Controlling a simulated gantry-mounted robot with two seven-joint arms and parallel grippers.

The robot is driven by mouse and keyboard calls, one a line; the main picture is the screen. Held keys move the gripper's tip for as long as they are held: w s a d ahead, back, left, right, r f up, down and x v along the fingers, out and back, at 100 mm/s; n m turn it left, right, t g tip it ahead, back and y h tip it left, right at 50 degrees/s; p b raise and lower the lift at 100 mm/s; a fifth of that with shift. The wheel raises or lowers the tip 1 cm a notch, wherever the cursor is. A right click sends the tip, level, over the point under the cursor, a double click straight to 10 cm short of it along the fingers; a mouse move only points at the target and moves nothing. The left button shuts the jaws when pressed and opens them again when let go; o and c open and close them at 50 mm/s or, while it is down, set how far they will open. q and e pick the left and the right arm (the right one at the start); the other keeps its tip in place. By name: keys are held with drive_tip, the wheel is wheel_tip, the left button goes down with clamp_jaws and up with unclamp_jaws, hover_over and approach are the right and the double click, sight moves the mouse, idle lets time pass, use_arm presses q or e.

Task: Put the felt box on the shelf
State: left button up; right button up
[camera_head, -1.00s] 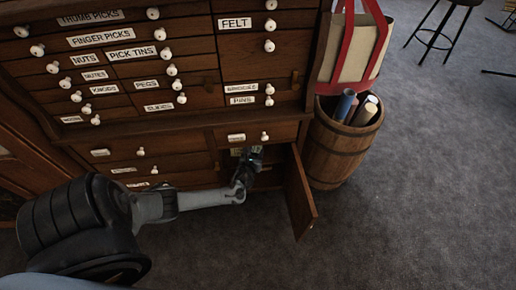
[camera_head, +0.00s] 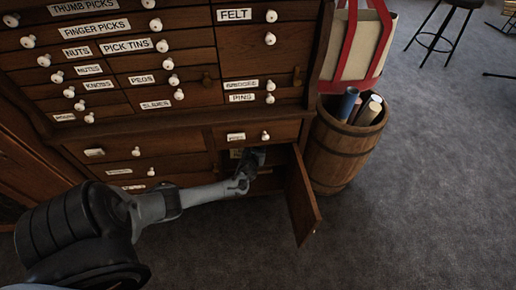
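My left gripper (camera_head: 254,156) reaches into the open lower cupboard of the dark wooden cabinet. Its fingers are dark and small against the shadowed inside, and I cannot tell whether they are open or shut or hold anything. A small pale patch (camera_head: 236,153) shows just left of the gripper inside the cupboard. It may be a label or part of a box, but I cannot tell. A shelf edge (camera_head: 266,171) shows faintly inside. No felt box can be made out clearly. A drawer labelled FELT (camera_head: 235,15) is at the top right. My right gripper is not in view.
The cupboard door (camera_head: 301,195) stands open, hinged at the right and swung out toward me. A barrel (camera_head: 340,150) with rolled tubes and a bag (camera_head: 355,45) with red straps stand just right of it. Shut drawers with white knobs surround the opening.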

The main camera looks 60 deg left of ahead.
use_arm(q)
drive_tip(key=shift+w+f, duration=0.1)
drive_tip(key=shift+f, duration=0.05)
drive_tip(key=o, duration=0.8)
drive_tip(key=shift+a, duration=0.1)
drive_tip(key=shift+r, duration=0.2)
